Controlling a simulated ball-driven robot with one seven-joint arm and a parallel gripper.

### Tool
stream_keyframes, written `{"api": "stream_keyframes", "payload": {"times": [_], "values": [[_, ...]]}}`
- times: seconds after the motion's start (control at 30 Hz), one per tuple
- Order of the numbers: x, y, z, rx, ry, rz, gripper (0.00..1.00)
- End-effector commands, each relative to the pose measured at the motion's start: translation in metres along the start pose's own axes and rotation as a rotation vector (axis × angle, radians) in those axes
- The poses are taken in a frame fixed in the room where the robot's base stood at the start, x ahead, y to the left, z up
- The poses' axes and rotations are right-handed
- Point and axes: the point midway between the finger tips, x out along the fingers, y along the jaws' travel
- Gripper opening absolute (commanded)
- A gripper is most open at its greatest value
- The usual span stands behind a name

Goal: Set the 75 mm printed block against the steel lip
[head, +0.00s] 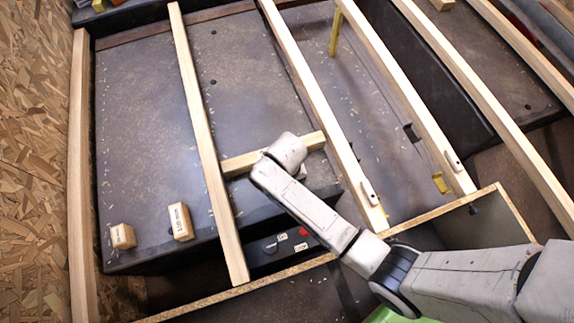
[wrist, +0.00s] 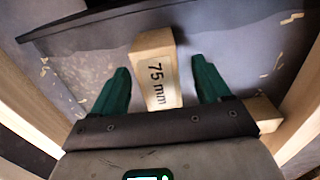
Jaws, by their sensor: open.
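The 75 mm block (wrist: 155,72) is pale wood with its label facing up in the wrist view. It lies between the two green fingers of my gripper (wrist: 160,66), with a visible gap at each side. The gripper is open and holds nothing. A dark raised edge (wrist: 70,24) runs along the top of the wrist view, beyond the block; I cannot tell for sure that it is the steel lip, nor whether the block touches it. In the head view my wrist hides the fingers and most or all of this block.
Two other labelled blocks (head: 123,236) (head: 181,221) stand on the dark panel at left. Long wooden joists (head: 205,140) (head: 320,110) flank my gripper, and a crosspiece (head: 243,162) spans between them. A panel with a red switch (head: 303,231) lies below. Wood chips are scattered about.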

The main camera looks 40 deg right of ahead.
Motion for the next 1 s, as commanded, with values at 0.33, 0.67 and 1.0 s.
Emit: {"api": "stream_keyframes", "payload": {"times": [0.33,0.67,1.0], "values": [[-0.017,0.000,0.000,0.000,0.002,-0.001,0.76],[-0.080,0.000,-0.001,0.000,0.002,-0.001,0.76],[-0.108,0.000,0.000,0.000,0.000,0.000,0.76]]}}
